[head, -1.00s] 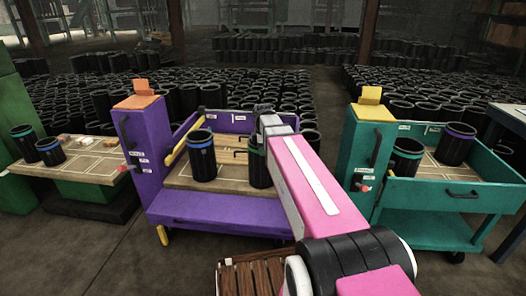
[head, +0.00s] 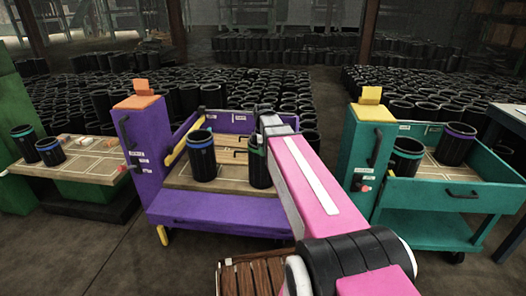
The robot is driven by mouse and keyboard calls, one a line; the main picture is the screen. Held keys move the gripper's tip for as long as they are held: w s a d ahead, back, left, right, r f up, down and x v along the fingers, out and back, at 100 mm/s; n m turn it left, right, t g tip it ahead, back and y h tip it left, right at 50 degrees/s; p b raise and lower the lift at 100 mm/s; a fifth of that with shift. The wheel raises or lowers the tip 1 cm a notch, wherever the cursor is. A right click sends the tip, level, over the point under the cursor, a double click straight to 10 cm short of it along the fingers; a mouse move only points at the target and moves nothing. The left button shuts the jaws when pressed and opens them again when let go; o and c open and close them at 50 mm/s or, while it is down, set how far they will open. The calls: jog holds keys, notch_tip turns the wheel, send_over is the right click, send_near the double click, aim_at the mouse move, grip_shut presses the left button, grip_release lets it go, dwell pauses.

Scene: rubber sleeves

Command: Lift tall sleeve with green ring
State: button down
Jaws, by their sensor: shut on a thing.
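The tall black sleeve with a green ring (head: 258,170) is in the purple cart, right of its middle. My pink arm hides its right side and part of its top. My gripper (head: 262,128) is at the top of this sleeve, shut on it; the fingertips are mostly hidden by the arm. The sleeve looks upright. I cannot tell whether its base touches the board.
A black sleeve with a blue ring (head: 202,160) stands left of it on the cart's board (head: 222,182). The purple cart (head: 215,210) has raised walls. A teal cart (head: 450,190) at right and a side table (head: 85,165) at left hold other sleeves.

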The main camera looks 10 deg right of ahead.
dwell(0.3)
jog(key=shift+r, duration=3.5)
